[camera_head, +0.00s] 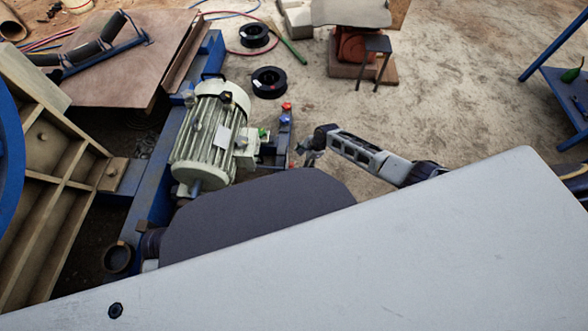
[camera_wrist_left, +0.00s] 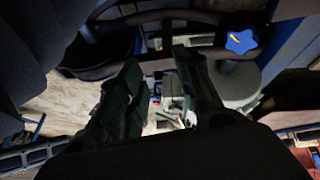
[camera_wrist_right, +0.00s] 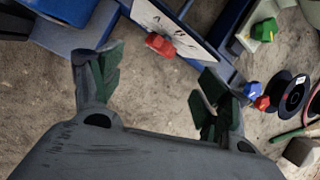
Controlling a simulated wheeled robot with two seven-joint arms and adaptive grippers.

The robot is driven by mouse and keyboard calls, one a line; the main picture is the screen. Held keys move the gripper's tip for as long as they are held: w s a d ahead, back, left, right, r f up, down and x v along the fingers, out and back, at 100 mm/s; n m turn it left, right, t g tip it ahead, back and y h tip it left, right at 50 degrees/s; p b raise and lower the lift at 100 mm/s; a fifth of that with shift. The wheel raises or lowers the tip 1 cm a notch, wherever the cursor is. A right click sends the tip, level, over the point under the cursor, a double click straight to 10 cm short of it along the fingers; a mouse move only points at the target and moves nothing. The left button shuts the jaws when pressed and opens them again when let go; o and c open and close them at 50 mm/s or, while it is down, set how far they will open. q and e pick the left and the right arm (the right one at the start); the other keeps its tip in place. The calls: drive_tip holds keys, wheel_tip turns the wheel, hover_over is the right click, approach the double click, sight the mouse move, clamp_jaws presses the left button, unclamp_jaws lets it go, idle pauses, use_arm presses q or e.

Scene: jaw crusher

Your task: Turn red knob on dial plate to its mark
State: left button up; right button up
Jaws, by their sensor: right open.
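In the right wrist view the red knob (camera_wrist_right: 160,45) sits on a white dial plate (camera_wrist_right: 182,24) with dark marks, just beyond my right fingertips. My right gripper (camera_wrist_right: 160,70) is open and empty, with the knob apart from both fingers, in line with the gap. Which mark the knob points to is too small to tell. In the head view my right gripper (camera_head: 310,144) is beside the motor's right end; the dial plate cannot be made out there. My left gripper (camera_wrist_left: 158,85) shows only in the left wrist view, open and empty.
A green motor (camera_head: 212,130) stands on a blue frame. Another red knob (camera_head: 287,105), a blue knob (camera_head: 284,119) and a green knob (camera_head: 263,132) are near it. Black spools (camera_head: 269,82) lie on the ground. A blue star knob (camera_wrist_left: 241,41) is near my left gripper.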

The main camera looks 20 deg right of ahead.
sight(291, 169)
use_arm(q)
drive_tip(key=shift+w+d+r, duration=0.1)
drive_tip(key=shift+w+r, duration=0.1)
use_arm(e)
drive_tip(key=m, duration=0.1)
drive_tip(key=d+f+m, duration=0.1)
drive_tip(key=m, duration=0.1)
drive_tip(key=shift+f+m, duration=0.1)
drive_tip(key=shift+m, duration=0.2)
use_arm(q)
drive_tip(key=shift+f, duration=0.15)
use_arm(e)
drive_tip(key=shift+f, duration=0.1)
use_arm(q)
drive_tip(key=w+d+f+t+h+b, duration=0.1)
drive_tip(key=d+f+t+h+b, duration=0.1)
drive_tip(key=f+b, duration=0.9)
wheel_tip(291, 169, down, 3)
drive_tip(key=shift+d+f+n+t, duration=0.2)
drive_tip(key=shift+d+n+t, duration=0.2)
drive_tip(key=shift+d, duration=0.15)
use_arm(e)
drive_tip(key=x, duration=1.3)
drive_tip(key=shift+f, duration=0.2)
use_arm(q)
drive_tip(key=shift+w+r, duration=0.1)
use_arm(e)
drive_tip(key=shift+w+a, duration=0.1)
drive_tip(key=shift+c, duration=0.4)
